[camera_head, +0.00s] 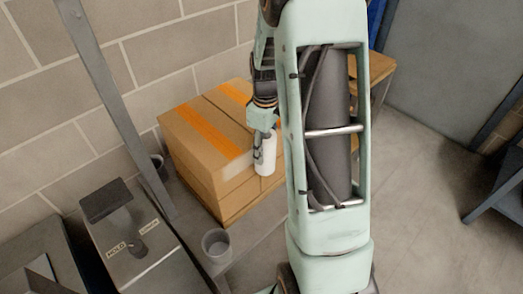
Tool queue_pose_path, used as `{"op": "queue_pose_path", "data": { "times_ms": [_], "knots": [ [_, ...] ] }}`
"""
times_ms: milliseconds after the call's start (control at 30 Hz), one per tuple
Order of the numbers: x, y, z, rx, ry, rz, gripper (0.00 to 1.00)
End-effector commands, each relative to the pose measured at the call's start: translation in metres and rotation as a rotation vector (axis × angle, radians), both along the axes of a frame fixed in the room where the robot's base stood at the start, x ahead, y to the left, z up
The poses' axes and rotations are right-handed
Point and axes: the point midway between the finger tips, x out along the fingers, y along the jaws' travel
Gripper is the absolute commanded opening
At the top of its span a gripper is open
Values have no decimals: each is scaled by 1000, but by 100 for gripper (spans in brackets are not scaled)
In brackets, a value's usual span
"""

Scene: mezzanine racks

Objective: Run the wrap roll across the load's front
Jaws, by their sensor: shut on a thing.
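The load is a block of stacked brown cardboard boxes (212,172) with orange tape on top, standing on a grey bench. The wrap roll is a white upright cylinder (266,160) close in front of the boxes' right part. My gripper (264,142) is shut on the wrap roll near its upper left side. I cannot tell whether the roll touches the cardboard. My own pale green arm hides the right end of the load and part of the bench.
A grey cup (216,244) stands on the bench in front of the load. A grey device (135,245) with a black top and the label "HOLD" is at the lower left. A slanted metal post (118,112) rises left of the boxes. A block wall is behind; open floor lies at right.

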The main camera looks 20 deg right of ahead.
Motion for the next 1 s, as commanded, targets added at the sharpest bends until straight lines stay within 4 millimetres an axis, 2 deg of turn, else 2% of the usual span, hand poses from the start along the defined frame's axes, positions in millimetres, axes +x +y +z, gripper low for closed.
{"op": "queue_pose_path", "data": {
  "times_ms": [733,1000],
  "knots": [
    [15,-38,1,-1,-4,-2,23],
    [18,-44,1,-1,-4,0,23]
  ]
}}
